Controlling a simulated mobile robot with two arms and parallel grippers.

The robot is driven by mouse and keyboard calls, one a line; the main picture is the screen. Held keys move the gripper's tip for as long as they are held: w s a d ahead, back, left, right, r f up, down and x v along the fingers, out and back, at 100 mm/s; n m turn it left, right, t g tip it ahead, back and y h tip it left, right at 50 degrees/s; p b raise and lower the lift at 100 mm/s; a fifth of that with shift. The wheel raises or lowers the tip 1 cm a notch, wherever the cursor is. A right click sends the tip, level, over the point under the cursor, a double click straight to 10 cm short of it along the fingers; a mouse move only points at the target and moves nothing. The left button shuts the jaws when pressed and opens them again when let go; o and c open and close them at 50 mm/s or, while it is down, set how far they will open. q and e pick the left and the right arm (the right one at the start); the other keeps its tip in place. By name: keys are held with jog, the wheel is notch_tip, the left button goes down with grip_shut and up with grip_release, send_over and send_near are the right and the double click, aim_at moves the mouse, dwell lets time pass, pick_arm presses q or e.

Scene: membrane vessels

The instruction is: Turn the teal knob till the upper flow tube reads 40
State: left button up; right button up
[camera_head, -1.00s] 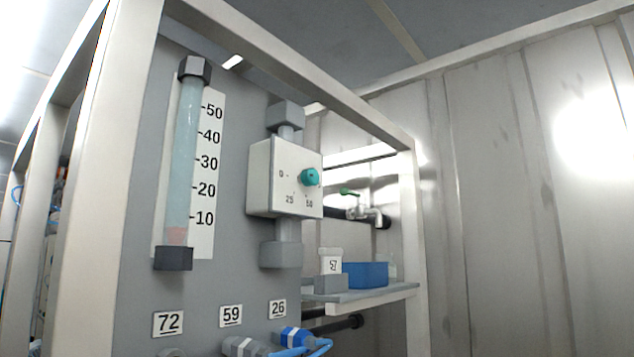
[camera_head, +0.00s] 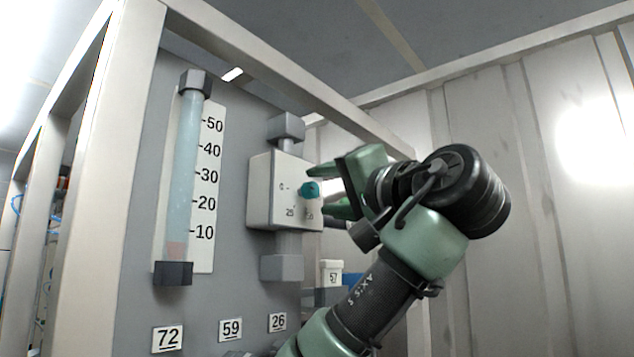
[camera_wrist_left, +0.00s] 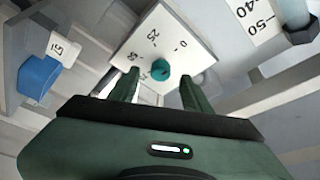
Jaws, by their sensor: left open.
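The teal knob (camera_head: 309,189) sits on a white box (camera_head: 272,190) with a printed dial of 0, 25 and 50. The flow tube (camera_head: 184,165) is pale blue and upright beside a scale of 10 to 50. The gripper partly covers the dial.
A pale frame post (camera_head: 125,180) stands left of the tube. Plates marked 72 (camera_head: 167,338), 59 (camera_head: 230,329) and 26 (camera_head: 277,322) are below. In the left wrist view, a blue bin (camera_wrist_left: 38,76) and a white labelled container (camera_wrist_left: 62,50) are at the left.

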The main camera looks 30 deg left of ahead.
aim_at(315, 191)
pick_arm(q)
jog(key=p+x, duration=0.1)
jog(key=x, duration=0.2)
jog(key=shift+a+r, duration=0.1)
jog(key=shift+a, duration=0.05)
jog(key=shift+w, duration=0.1)
grip_shut()
